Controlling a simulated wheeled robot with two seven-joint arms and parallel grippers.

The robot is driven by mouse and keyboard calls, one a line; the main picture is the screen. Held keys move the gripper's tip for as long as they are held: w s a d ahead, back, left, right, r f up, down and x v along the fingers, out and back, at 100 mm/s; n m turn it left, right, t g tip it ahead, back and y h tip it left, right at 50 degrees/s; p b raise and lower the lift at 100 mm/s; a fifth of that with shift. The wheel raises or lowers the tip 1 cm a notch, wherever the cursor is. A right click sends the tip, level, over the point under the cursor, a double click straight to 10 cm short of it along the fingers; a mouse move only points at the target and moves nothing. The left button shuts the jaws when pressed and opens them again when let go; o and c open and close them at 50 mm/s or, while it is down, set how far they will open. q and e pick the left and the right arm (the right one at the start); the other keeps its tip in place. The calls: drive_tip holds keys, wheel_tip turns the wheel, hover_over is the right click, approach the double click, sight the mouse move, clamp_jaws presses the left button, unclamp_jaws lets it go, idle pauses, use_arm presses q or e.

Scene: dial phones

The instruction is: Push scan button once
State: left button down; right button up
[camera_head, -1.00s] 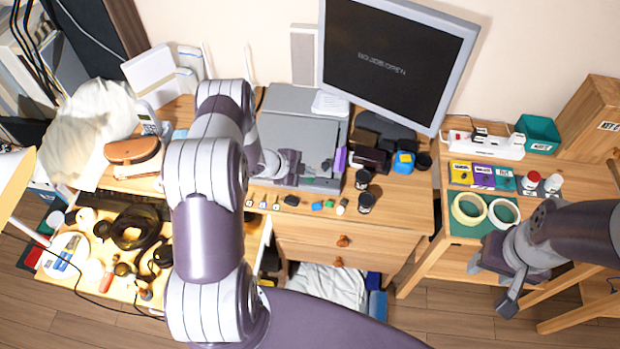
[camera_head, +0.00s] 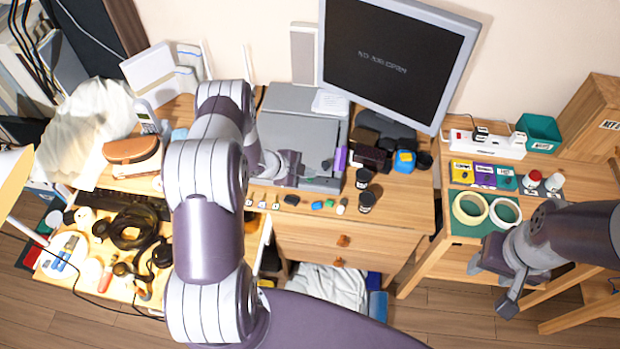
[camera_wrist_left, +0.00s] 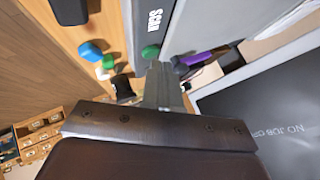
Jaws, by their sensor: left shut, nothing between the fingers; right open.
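The grey scanner (camera_head: 300,135) stands on the desk left of the monitor. My left gripper (camera_head: 326,163) is at the scanner's front right edge. In the left wrist view its shut, empty fingers (camera_wrist_left: 164,78) point at the button, with the tips beside it; I cannot tell whether they touch it. My right gripper (camera_head: 490,278) is open and empty, in front of the right-hand table.
The monitor (camera_head: 395,65) behind the desk shows small text, "NO JOB OPEN". A purple block (camera_head: 340,158) and two dark cups (camera_head: 365,190) stand close right of my left gripper. Small coloured pieces (camera_head: 325,204) lie along the desk's front edge.

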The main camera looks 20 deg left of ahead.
sight(307, 181)
use_arm(q)
drive_tip(key=shift+f+b, duration=0.4)
idle(0.4)
drive_tip(key=shift+r, duration=0.1)
drive_tip(key=shift+r+p, duration=0.6)
drive_tip(key=shift+r, duration=0.15)
wheel_tip(307, 181, up, 5)
drive_tip(key=p, duration=0.4)
idle(0.5)
idle(0.4)
